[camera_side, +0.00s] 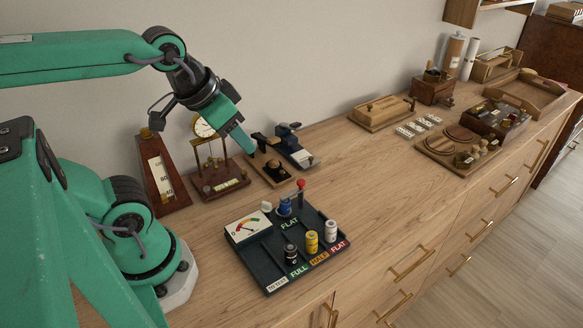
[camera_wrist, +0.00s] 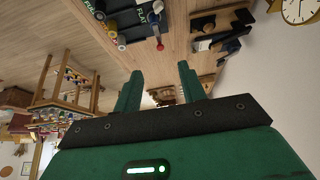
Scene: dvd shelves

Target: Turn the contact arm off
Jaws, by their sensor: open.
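A dark tester tray (camera_side: 262,262) stands on the wooden counter, with a dial gauge (camera_side: 248,226) at its back left. The contact arm appears to be the red-knobbed lever (camera_side: 300,184) at the tray's back right, beside a blue cell (camera_side: 285,206). The red knob (camera_wrist: 159,46) also shows in the wrist view, beyond my fingertips. Whether the arm touches the blue cell is unclear. My gripper (camera_side: 248,148) is open and empty, above and behind the tray in the side view. Both fingers (camera_wrist: 159,72) show apart in the wrist view.
Black (camera_side: 291,253), yellow (camera_side: 312,242) and white (camera_side: 331,230) cells stand in the tray's front slots. Counter right of the tray is clear.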

